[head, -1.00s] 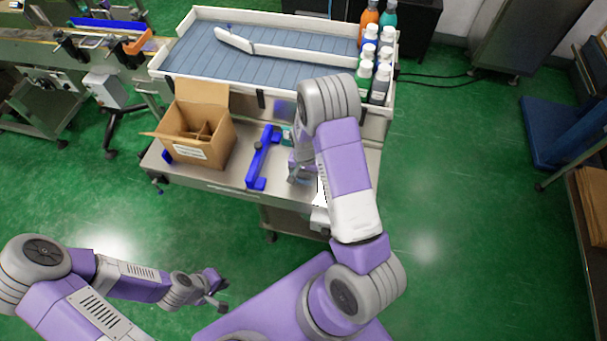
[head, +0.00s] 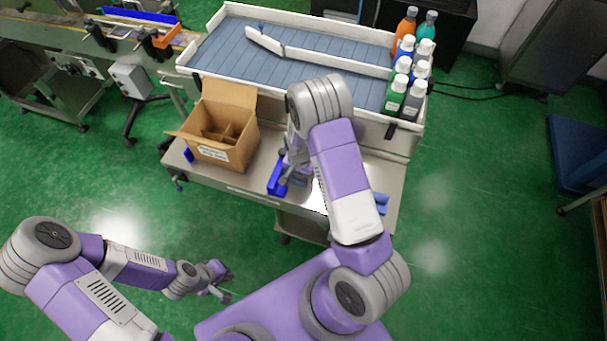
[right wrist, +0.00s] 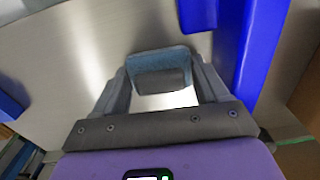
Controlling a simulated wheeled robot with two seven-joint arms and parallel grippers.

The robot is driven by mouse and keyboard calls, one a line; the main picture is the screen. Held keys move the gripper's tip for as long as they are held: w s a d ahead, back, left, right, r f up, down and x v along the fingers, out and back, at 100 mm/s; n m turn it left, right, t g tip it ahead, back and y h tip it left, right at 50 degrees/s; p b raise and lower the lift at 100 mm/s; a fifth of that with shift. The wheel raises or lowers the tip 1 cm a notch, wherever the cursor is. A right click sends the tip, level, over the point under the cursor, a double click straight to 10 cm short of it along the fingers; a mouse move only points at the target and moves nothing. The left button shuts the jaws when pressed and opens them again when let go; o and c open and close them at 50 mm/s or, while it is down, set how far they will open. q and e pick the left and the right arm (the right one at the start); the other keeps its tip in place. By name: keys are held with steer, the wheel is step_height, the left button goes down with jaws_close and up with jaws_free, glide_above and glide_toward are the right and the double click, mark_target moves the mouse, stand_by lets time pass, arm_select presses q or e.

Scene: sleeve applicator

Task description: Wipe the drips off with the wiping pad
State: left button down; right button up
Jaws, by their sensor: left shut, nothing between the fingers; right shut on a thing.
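My right gripper (right wrist: 160,84) is shut on the wiping pad (right wrist: 160,60), a small block with a blue-grey face and a darker grey side. The pad is over the bare metal tabletop, beside a blue frame; I cannot tell if it touches the metal. In the head view my right gripper (head: 291,174) is beside the blue frame (head: 275,180), and my arm hides part of that frame and the pad. My left gripper (head: 222,286) is shut and empty, low over the green floor, away from the table. I cannot make out any drips.
An open cardboard box (head: 222,130) stands left on the metal table (head: 240,185). A conveyor (head: 320,62) with white rails runs behind, with several bottles (head: 410,75) at its right end. A small blue item (head: 381,203) lies at the table's right.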

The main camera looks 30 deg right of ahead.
step_height(320, 180, up, 4)
steer(key=p, duration=0.2)
steer(key=shift+r+p, duration=0.15)
steer(key=shift+p, duration=0.2)
steer(key=shift+r+p, duration=0.6)
steer(key=shift+r, duration=0.1)
steer(key=shift+r+p, duration=0.95)
steer(key=shift+r, duration=0.3)
